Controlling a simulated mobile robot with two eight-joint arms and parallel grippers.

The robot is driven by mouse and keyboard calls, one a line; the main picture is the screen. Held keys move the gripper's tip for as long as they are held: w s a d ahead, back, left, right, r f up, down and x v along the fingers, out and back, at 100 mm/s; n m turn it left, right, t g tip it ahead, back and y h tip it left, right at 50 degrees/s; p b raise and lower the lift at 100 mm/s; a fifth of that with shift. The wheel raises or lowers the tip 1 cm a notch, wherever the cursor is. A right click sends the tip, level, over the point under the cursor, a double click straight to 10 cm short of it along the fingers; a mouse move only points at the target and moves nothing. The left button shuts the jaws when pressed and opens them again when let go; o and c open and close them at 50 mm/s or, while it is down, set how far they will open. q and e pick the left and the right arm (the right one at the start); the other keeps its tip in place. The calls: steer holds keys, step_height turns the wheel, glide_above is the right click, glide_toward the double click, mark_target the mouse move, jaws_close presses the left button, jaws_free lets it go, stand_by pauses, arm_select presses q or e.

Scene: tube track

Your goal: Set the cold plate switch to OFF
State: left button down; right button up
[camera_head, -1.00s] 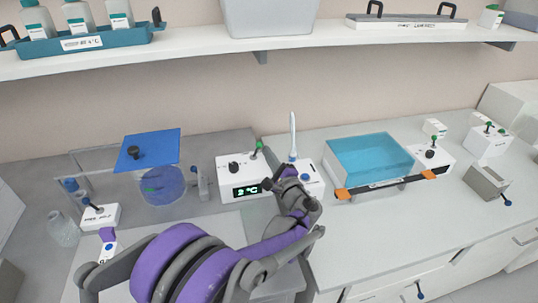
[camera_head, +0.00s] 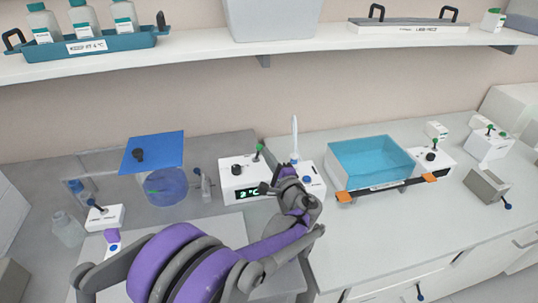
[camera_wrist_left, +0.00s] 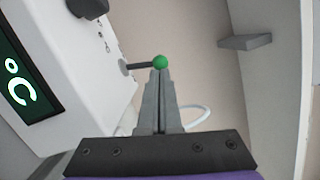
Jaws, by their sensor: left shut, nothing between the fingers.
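The cold plate control box (camera_head: 238,171) is white, with a black knob and a lit green display showing about 2 °C. A toggle lever with a green ball tip (camera_head: 258,148) sticks up at its right rear; the ball also shows in the left wrist view (camera_wrist_left: 160,61). My right gripper is not seen.
A white unit (camera_head: 313,184) with a blue button and an upright white wand stands right of the box. A blue water bath (camera_head: 370,160) is farther right. A blue-lidded vessel (camera_head: 165,185) stands left. A shelf (camera_head: 200,62) runs above.

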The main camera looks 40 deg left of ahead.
arm_select(q)
steer(key=shift+s+a+r+n+p, duration=0.2)
steer(key=shift+n+p, duration=0.1)
steer(key=shift+n, duration=0.3)
steer(key=shift+s+a+r+n+p, duration=0.1)
steer(key=shift+s+r+n+p, duration=0.15)
steer(key=shift+n, duration=0.35)
steer(key=shift+s+a+n+h+p, duration=0.2)
steer(key=shift+n+h, duration=0.05)
steer(key=shift+n, duration=0.35)
steer(key=shift+s+a+n+h+p, duration=0.15)
steer(key=shift+n+h, duration=0.1)
steer(key=shift+n, duration=0.35)
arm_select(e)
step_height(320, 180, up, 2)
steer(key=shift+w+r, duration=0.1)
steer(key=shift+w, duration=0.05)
arm_select(q)
steer(key=shift+w+d, duration=0.1)
